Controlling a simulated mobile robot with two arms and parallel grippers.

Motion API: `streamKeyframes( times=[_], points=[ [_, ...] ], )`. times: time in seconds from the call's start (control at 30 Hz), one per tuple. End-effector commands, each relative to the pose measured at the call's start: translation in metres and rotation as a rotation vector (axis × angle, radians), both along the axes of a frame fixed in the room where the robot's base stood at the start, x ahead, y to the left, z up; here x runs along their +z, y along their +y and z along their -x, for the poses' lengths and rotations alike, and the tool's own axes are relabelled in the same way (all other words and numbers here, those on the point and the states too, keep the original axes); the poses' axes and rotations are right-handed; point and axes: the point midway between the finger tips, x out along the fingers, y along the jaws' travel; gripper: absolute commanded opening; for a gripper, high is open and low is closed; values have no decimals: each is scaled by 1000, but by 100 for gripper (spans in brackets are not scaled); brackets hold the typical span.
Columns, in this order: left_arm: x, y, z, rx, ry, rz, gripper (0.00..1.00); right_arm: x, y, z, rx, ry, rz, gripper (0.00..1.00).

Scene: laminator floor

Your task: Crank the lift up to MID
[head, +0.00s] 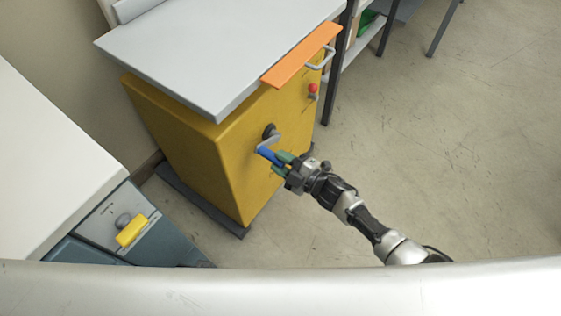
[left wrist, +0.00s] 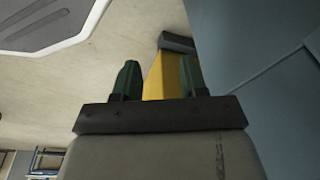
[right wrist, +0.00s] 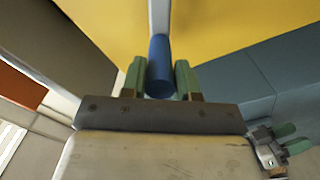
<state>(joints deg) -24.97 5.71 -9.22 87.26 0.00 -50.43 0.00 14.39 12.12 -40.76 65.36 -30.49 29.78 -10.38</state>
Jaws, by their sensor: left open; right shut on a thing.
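The yellow lift (head: 215,145) with a grey top (head: 215,55) stands left of centre in the head view. On its front a crank (head: 269,141) sticks out from a dark round hub, with a blue handle (head: 267,155). My right gripper (head: 281,162) is shut on the blue handle. In the right wrist view the handle (right wrist: 160,67) sits between the green fingers, with the grey crank arm beyond it. My left gripper (left wrist: 162,80) is open and empty; its fingers also show at the lower right of the right wrist view (right wrist: 287,138). No MID mark is readable.
An orange strip (head: 300,55) and grey pull handle are at the lift's top edge, with a red button (head: 312,88) below. A blue-grey cabinet with a yellow knob (head: 131,230) stands at lower left. Shelving is behind right. The floor (head: 450,150) at right is clear.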

Motion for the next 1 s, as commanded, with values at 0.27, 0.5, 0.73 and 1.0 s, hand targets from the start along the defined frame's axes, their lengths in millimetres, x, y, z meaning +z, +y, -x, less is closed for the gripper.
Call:
streamKeyframes(
  times=[0.27, 0.5, 0.73, 1.0],
  points=[
    [-8, 1, 5, -1, 6, 0, 43, 6, -3, -5, -6, -9, 3, 0],
    [-8, 1, 5, -1, 5, 0, 43, 6, -3, -5, -6, -10, 3, 0],
    [-8, 1, 5, -2, 6, -2, 43, 5, -3, -4, -5, -8, 3, 53],
    [-8, 1, 5, -1, 6, -1, 43, 4, -2, -3, -3, -4, 2, 55]
  ],
)
